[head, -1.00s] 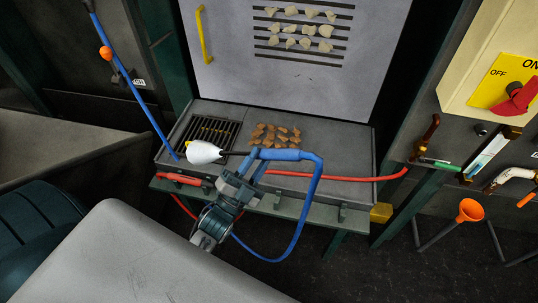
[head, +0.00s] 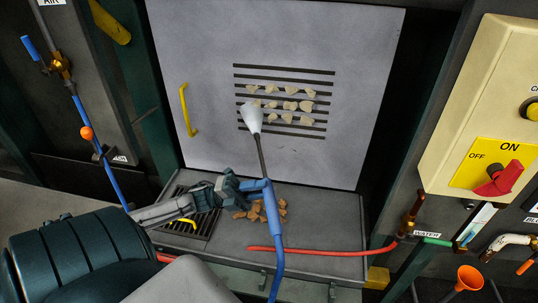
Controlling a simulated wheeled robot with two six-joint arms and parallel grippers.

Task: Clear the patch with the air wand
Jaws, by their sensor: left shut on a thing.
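The air wand (head: 260,158) has a blue handle, a thin dark tube and a white nozzle (head: 251,117). My left gripper (head: 247,188) is shut on its blue handle, and the blue hose (head: 278,262) hangs below. The wand points up towards a grey slotted panel (head: 350,60). Several pale lumps (head: 291,105) sit across the panel's dark slots, the patch. In the head view the nozzle overlaps the patch's lower left edge; I cannot tell the gap. Brown lumps (head: 241,214) lie on the ledge, partly hidden by the wand. My right gripper is not in view.
A yellow handle (head: 183,110) stands out at the panel's left. The ledge (head: 335,215) below bears a grate (head: 201,226) and a red hose (head: 330,252). A cream control box (head: 470,95) with a red knob (head: 499,178) is at the right.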

